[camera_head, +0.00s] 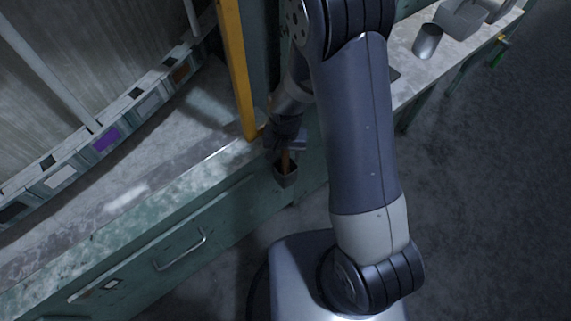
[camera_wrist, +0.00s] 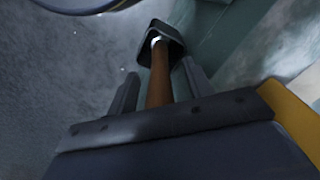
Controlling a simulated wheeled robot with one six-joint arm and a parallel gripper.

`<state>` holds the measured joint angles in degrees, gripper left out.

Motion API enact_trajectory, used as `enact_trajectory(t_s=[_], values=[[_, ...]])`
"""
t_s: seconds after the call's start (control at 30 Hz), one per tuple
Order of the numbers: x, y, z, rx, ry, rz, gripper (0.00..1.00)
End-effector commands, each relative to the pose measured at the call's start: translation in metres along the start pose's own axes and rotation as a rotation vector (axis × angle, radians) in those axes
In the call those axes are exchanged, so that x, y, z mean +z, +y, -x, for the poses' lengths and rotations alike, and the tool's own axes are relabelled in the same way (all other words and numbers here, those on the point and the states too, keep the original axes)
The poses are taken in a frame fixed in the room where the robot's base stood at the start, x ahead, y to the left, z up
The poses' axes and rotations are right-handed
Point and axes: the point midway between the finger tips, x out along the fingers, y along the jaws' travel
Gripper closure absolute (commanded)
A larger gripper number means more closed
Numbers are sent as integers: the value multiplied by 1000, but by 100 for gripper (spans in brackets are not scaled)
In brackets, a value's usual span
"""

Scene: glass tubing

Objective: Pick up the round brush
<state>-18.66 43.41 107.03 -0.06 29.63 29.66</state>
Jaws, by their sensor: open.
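The round brush shows as a brown wooden handle (camera_wrist: 159,78) in the wrist view, with a light metal collar at its far end. That end sits in a dark holder (camera_wrist: 178,38), which hides the bristles. My gripper (camera_wrist: 158,84) is open, with one finger on each side of the handle. I cannot tell whether either finger touches it. In the head view my gripper (camera_head: 286,145) is just above the holder (camera_head: 286,176) on the front of the teal cabinet, and a little of the brown handle (camera_head: 285,160) shows between them.
A yellow post (camera_head: 238,70) stands close to my gripper on its left. The grey worktop (camera_head: 130,180) runs along the cabinet (camera_head: 225,225), which has a drawer handle (camera_head: 181,250). A metal cup (camera_head: 427,41) is at the upper right. Open floor (camera_head: 480,200) lies to the right.

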Motion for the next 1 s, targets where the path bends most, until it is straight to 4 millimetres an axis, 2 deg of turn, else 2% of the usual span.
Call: enact_trajectory(t_s=[0.27, 0.83, 1.0], values=[[0, 0, -2, -1, 1, 0, 53], [0, 0, -1, 0, 1, 0, 100], [0, 0, -1, -1, 1, 0, 100]])
